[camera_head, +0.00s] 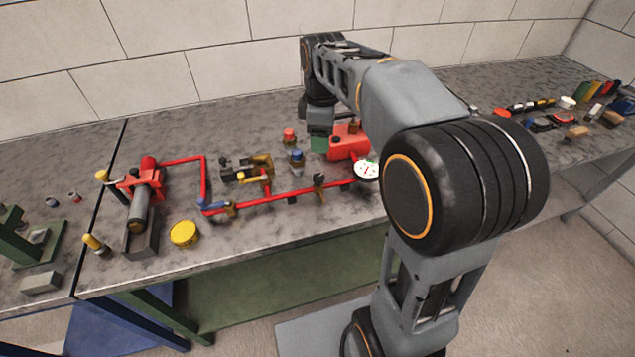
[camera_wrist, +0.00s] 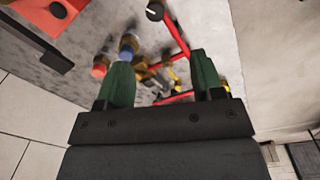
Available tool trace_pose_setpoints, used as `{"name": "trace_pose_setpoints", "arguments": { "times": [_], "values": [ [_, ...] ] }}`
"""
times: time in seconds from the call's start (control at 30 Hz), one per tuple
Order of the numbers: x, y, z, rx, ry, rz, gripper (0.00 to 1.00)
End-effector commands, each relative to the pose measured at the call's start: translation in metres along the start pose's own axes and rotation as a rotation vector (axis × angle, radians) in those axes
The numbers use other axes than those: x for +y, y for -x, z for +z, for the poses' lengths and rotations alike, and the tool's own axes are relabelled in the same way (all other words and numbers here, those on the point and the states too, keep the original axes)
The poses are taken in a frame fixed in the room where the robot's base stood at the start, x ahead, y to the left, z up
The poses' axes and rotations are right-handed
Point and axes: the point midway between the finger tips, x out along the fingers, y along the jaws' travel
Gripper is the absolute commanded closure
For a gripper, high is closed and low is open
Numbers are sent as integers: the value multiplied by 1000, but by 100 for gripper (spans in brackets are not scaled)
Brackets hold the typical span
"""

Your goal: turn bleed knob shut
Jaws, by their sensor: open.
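The fire pumpset lies on the grey bench, with red pipes (camera_head: 280,195) and brass fittings. Several small knobs show, and I cannot tell which is the bleed knob. A blue-topped knob (camera_head: 296,155) and a red-topped knob (camera_head: 289,133) stand on the bench left of my gripper (camera_head: 318,142). In the wrist view, the blue top (camera_wrist: 128,42) is beside the left green finger's tip, and the red top (camera_wrist: 99,69) is just outside that finger. My gripper (camera_wrist: 158,65) is open, with nothing held between its fingers. Its fingertips are partly hidden in the head view.
A yellow round cap (camera_head: 183,234) lies near the front edge. Loose items (camera_head: 540,120) lie at the far right. The wall is close behind the bench.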

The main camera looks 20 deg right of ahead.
Motion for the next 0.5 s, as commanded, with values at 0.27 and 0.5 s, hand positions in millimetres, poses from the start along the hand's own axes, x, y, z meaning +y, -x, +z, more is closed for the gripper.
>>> {"name": "trace_pose_setpoints", "arguments": {
  "times": [0.27,0.5],
  "values": [
    [14,-29,-6,-12,133,-37,39],
    [12,-75,-6,-12,131,-37,39]
  ]
}}
